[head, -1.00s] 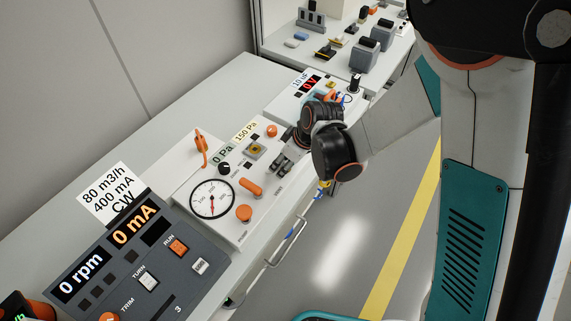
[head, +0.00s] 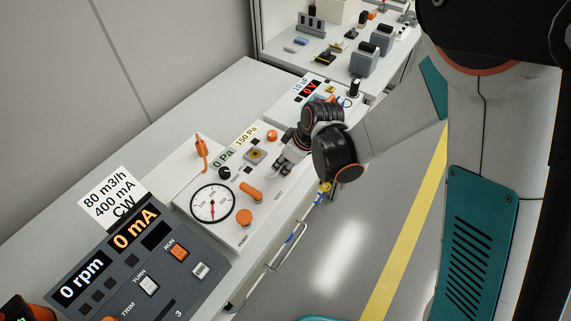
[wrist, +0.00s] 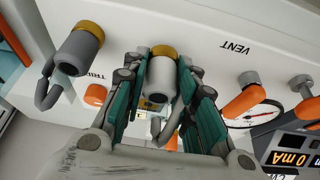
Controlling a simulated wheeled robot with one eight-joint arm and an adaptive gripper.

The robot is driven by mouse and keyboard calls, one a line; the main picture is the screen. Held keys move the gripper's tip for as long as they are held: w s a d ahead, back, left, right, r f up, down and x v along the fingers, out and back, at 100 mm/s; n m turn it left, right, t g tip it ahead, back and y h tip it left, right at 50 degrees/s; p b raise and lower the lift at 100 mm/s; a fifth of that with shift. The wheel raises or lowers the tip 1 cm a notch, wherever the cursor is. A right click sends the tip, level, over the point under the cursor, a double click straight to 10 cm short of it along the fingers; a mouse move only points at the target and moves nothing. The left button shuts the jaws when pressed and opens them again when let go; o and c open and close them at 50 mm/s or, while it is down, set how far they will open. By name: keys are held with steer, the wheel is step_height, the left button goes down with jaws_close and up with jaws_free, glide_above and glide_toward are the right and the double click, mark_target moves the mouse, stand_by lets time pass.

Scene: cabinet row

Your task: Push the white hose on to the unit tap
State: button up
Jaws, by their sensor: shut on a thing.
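In the wrist view the white hose (wrist: 160,76) is a pale short tube end between the teal fingers of my gripper (wrist: 161,92). My gripper is shut on its sides. A brass ring (wrist: 164,50) lies at the hose's far end, against the white unit panel; I cannot tell how far the hose covers the tap. A thin grey loop hangs by the hose. In the head view my gripper (head: 281,168) is at the front right of the white unit (head: 185,188), and the hose end is hidden there.
A grey hose end (wrist: 72,56) with its own brass ring is left of my gripper in the wrist view. An orange lever (wrist: 245,101) and the dial gauge (wrist: 262,113) are to the right. A front rail (head: 275,258) runs along the bench; the floor beside it is clear.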

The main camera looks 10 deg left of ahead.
step_height(320, 180, up, 19)
steer(key=p, duration=0.6)
steer(key=shift+s, duration=0.15)
steer(key=shift+f, duration=0.1)
steer(key=w+d+f+m+t+h, duration=0.1)
steer(key=d+f+m, duration=0.2)
steer(key=d, duration=0.7)
steer(key=w+d+f+m+t+h, duration=0.1)
steer(key=d+f+m, duration=0.3)
steer(key=d, duration=0.7)
steer(key=w+d+f+m+h+b, duration=0.1)
steer(key=d+f+m, duration=0.3)
steer(key=d, duration=0.6)
steer(key=m+h, duration=0.1)
steer(key=m, duration=0.1)
steer(key=shift+w+d+m+t, duration=0.15)
steer(key=shift+w+m+t, duration=0.15)
steer(key=shift+t, duration=0.1)
